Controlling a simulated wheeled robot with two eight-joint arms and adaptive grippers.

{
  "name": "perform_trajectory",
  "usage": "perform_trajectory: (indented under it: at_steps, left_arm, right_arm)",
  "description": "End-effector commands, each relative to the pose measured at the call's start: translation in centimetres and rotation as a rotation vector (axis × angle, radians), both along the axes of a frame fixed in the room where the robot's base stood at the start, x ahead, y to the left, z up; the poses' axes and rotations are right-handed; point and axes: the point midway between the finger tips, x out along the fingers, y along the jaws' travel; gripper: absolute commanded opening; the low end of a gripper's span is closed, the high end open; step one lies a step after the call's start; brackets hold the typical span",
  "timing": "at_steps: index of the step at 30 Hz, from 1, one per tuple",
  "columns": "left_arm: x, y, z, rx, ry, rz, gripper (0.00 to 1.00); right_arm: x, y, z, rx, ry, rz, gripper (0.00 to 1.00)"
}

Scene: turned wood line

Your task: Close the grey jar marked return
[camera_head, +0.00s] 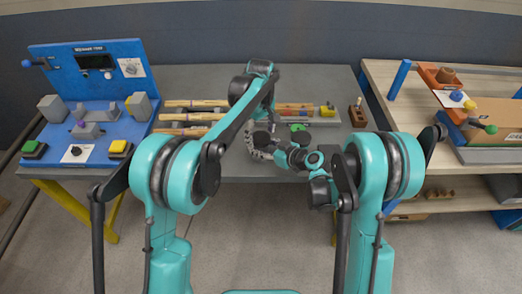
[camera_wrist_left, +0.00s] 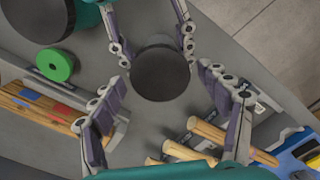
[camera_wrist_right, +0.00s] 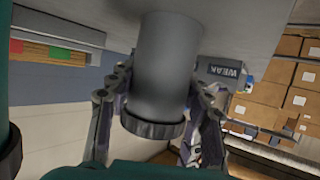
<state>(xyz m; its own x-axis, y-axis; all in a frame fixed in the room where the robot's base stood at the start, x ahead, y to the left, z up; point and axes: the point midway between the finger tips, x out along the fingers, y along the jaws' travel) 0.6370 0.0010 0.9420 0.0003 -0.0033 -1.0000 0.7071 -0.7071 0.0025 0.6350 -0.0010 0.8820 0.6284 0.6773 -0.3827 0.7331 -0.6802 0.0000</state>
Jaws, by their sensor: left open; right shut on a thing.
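A grey jar (camera_wrist_right: 165,65) stands on the table in the right wrist view, which shows it upside down, with a black lid or rim (camera_wrist_right: 155,126) around its top end. The left wrist view looks down on the dark round top (camera_wrist_left: 160,73). My right gripper (camera_wrist_right: 158,110) is shut on the jar's sides. My left gripper (camera_wrist_left: 165,118) is open over the dark top, its fingers apart on either side. In the head view the dark top (camera_head: 261,139) sits under my arms, and the jar body is mostly hidden. I cannot read a return mark.
A green disc (camera_wrist_left: 56,65) lies near the jar. Wooden sticks (camera_head: 195,117) lie in racks to the left. A grey block marked WEAK (camera_wrist_right: 222,70) stands behind the jar. A blue panel (camera_head: 88,75) is at left, and a shelf bench (camera_head: 400,110) at right.

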Motion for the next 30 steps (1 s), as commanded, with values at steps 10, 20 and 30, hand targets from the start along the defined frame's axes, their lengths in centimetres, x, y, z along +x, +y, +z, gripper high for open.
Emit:
perform_trajectory:
  at_steps: [10, 20, 30]
  left_arm:
    - [0.01, 0.0, 0.01, 0.0, 0.0, 0.0, 0.24]
    - [0.01, -0.01, -0.02, 0.0, -0.001, -0.246, 0.24]
    - [0.01, -0.05, -0.08, 0.0, -0.003, -1.099, 0.24]
  right_arm:
    - [0.0, 0.0, -0.02, -0.001, 0.0, 0.0, 0.0]
    - [0.0, 0.01, -0.01, 0.0, 0.0, 0.0, 0.0]
    - [0.0, 0.01, 0.0, 0.0, 0.0, 0.0, 0.0]
